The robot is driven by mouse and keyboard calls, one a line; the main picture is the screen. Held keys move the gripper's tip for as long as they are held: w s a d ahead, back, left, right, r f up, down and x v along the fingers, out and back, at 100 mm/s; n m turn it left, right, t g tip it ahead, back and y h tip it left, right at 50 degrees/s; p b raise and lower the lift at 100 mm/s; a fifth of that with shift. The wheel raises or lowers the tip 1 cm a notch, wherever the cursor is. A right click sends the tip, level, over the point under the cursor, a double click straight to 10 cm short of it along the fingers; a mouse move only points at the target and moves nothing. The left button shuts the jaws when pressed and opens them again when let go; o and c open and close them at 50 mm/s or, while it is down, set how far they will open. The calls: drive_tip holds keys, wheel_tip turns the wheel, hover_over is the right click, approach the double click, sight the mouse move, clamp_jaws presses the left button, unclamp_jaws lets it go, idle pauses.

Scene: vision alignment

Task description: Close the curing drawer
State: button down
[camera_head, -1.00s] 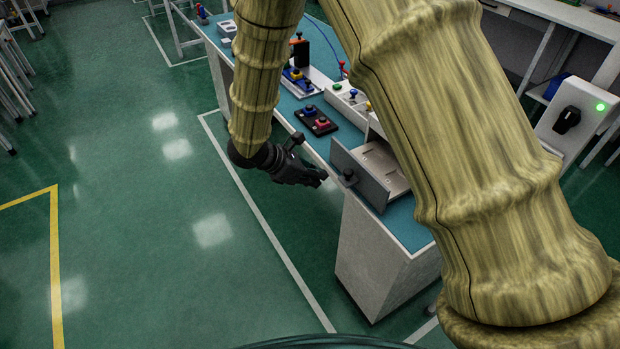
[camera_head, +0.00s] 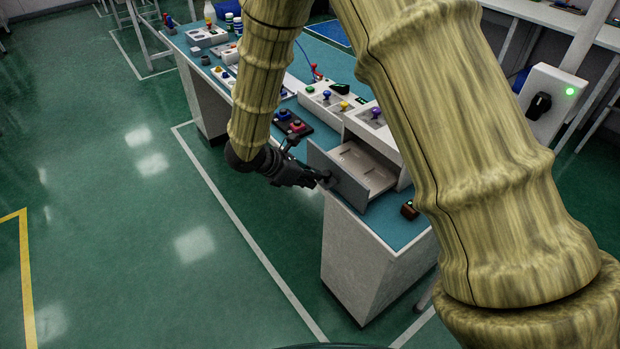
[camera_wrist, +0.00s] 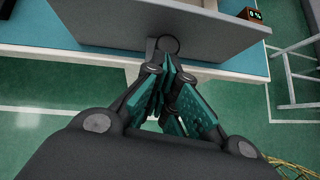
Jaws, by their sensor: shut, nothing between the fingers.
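The curing drawer (camera_head: 337,179) is pulled out of the white console on the bench, with its pale, nearly empty inside showing. Its grey front panel fills the top of the wrist view (camera_wrist: 165,22). A dark round knob (camera_wrist: 168,44) sits on that panel. My gripper (camera_head: 319,179) is shut and empty, in front of the panel at the knob. In the wrist view its fingertips (camera_wrist: 167,62) are just below the knob. Whether they touch it, I cannot tell.
The console (camera_head: 347,110) carries several coloured knobs. A dark box with red and blue buttons (camera_head: 291,124) lies left of the drawer. A small block with a green display (camera_wrist: 252,14) stands on the bench to the right. The green floor (camera_head: 130,230) in front is clear.

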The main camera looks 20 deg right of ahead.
hover_over(350, 167)
drive_tip(key=s+a, duration=0.1)
drive_tip(key=a, duration=0.1)
drive_tip(key=shift+s+d, duration=0.15)
